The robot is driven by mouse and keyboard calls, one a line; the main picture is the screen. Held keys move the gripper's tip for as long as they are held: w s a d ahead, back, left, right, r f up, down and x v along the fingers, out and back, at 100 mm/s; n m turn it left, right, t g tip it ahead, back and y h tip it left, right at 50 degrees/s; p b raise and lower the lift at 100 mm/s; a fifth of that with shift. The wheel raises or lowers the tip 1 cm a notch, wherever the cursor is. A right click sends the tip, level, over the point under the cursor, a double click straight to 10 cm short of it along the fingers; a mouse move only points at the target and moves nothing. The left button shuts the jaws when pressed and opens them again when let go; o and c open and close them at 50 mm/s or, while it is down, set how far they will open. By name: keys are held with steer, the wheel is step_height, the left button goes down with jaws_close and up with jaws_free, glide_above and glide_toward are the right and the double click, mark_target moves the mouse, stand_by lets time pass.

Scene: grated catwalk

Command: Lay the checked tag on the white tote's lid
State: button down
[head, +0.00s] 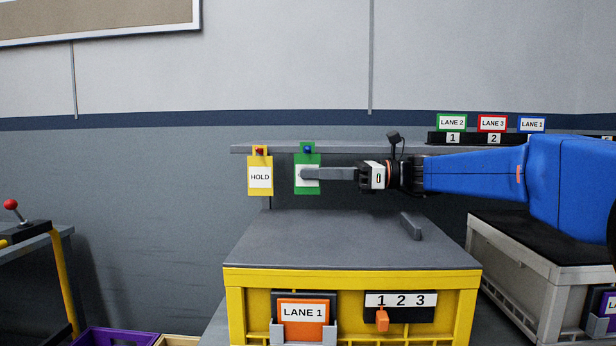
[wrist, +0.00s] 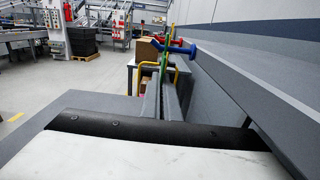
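A green tag (head: 299,160) with a white label hangs from a blue peg on the wall rail. Its lettering is hidden behind my finger, so I cannot read it as the checked tag. My gripper (head: 306,174) reaches left with its fingertips at this tag. In the wrist view the green tag (wrist: 165,58) stands edge-on at the fingertips (wrist: 162,84). Whether the fingers press on it is unclear. The white tote (head: 548,312) stands at the right, with a dark, bare-looking lid (head: 492,230) partly behind my arm.
A yellow HOLD tag (head: 260,177) hangs left of the green one on the rail (head: 240,149). Below stands a yellow tote (head: 234,298) with a grey lid (head: 320,240) carrying a small grey bar (head: 411,226). A lane sign strip (head: 434,138) is above my arm.

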steer(key=shift+s+r, duration=0.25)
steer(key=shift+s, duration=0.35)
steer(key=shift+s+r, duration=0.2)
steer(key=shift+s, duration=0.4)
stand_by(0.6)
steer(key=shift+s+a, duration=0.15)
steer(key=shift+s, duration=2.1)
